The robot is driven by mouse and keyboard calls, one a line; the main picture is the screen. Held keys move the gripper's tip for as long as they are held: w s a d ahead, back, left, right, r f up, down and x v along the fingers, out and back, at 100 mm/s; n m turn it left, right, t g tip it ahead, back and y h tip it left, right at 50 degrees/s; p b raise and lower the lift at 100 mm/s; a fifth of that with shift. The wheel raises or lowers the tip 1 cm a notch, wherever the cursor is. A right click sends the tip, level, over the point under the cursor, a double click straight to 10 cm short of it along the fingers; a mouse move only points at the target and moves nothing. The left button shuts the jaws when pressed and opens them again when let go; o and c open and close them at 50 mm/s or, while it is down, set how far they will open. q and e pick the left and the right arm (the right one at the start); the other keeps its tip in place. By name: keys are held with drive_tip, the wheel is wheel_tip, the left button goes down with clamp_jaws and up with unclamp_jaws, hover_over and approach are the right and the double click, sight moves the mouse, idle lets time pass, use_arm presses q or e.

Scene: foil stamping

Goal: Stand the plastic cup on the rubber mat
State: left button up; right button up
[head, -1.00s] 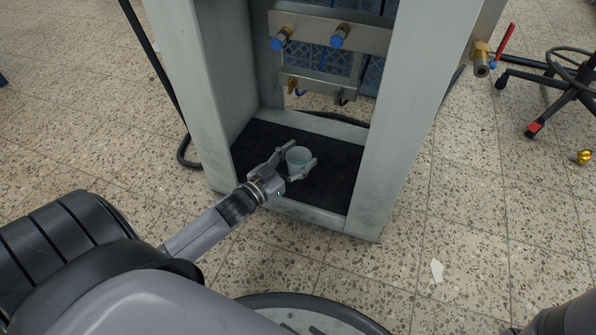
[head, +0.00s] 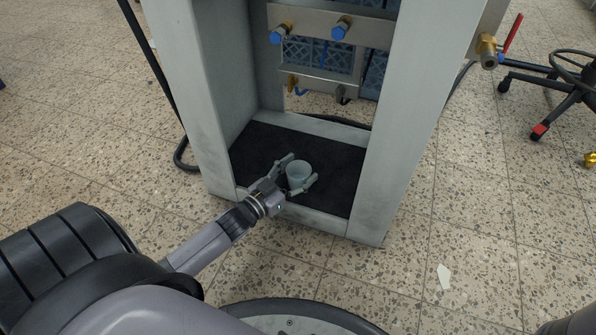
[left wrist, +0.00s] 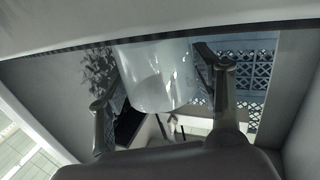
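The plastic cup (head: 299,175) is pale, translucent and upright, over the front part of the black rubber mat (head: 331,182) in the base of the grey frame. My left gripper (head: 303,170) comes in from the front left with one finger on each side of the cup, shut on it. In the left wrist view the cup (left wrist: 158,78) fills the space between the two fingers (left wrist: 163,85). I cannot tell whether the cup's bottom touches the mat; its lower part is partly hidden by the gripper. My right gripper is not in view.
Grey upright posts (head: 390,120) stand on both sides of the mat, with a low front sill (head: 318,219). A metal bar with blue-capped fittings (head: 341,28) crosses above and behind. The mat around the cup is clear.

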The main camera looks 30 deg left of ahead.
use_arm(q)
drive_tip(key=shift+o, duration=1.1)
drive_tip(key=shift+r, duration=0.2)
drive_tip(key=s+a+p, duration=0.2)
drive_tip(key=s+p, duration=0.4)
drive_tip(key=s, duration=0.6)
drive_tip(key=shift+p, duration=0.3)
drive_tip(key=shift+w, duration=0.1)
